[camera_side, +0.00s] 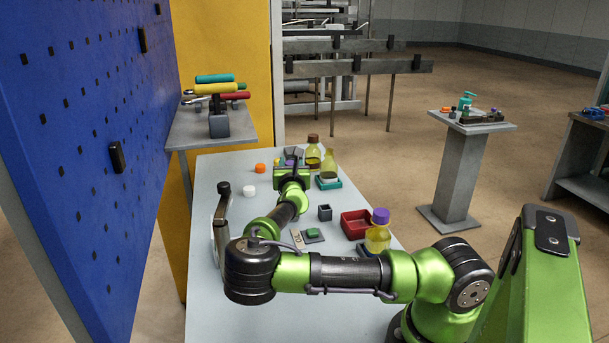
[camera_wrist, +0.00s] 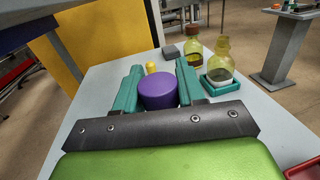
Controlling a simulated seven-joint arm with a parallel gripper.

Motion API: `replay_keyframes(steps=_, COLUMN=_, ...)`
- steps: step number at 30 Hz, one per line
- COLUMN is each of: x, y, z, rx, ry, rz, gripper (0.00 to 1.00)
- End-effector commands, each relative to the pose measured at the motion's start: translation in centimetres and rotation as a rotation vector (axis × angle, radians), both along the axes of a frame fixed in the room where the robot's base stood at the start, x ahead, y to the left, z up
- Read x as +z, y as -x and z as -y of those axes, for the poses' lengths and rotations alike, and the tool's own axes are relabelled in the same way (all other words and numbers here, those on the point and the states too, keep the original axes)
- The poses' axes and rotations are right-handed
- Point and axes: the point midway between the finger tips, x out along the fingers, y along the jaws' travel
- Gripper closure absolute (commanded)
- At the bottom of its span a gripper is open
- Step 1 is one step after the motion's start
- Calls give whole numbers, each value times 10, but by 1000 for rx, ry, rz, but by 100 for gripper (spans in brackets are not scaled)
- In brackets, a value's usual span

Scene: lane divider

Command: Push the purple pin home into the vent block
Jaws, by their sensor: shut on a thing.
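A purple pin (camera_wrist: 158,92) with a broad round body is held between the two teal fingers of my gripper (camera_wrist: 160,84) in the wrist view. My gripper is shut on it. In the side view my gripper (camera_side: 291,160) is at the far part of the table, mostly hidden by my own wrist, with only a little purple showing. A small yellow piece (camera_wrist: 151,68) shows just beyond the pin; I cannot tell whether it is joined to it. A grey block (camera_wrist: 172,52) stands farther ahead; I cannot tell whether it is the vent block. The pin's far end is hidden.
An amber bottle (camera_side: 313,155) and a yellowish bottle (camera_side: 329,165) stand close right of my gripper. Orange (camera_side: 260,168) and white (camera_side: 249,190) pieces lie left. A red tray (camera_side: 355,224), small dark box (camera_side: 324,212) and purple-capped bottle (camera_side: 378,235) are nearer.

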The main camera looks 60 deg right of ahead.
Motion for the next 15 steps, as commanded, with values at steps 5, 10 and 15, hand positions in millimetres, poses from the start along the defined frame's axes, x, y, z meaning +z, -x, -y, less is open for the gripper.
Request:
replay_keyframes(steps=5, x=-3, y=0, z=0, rx=0, ry=1, rz=-2, gripper=91)
replay_keyframes(steps=10, x=-17, y=0, z=0, rx=0, ry=2, rz=-2, gripper=91)
replay_keyframes(steps=15, x=-34, y=0, z=0, rx=1, ry=2, rz=-3, gripper=91)
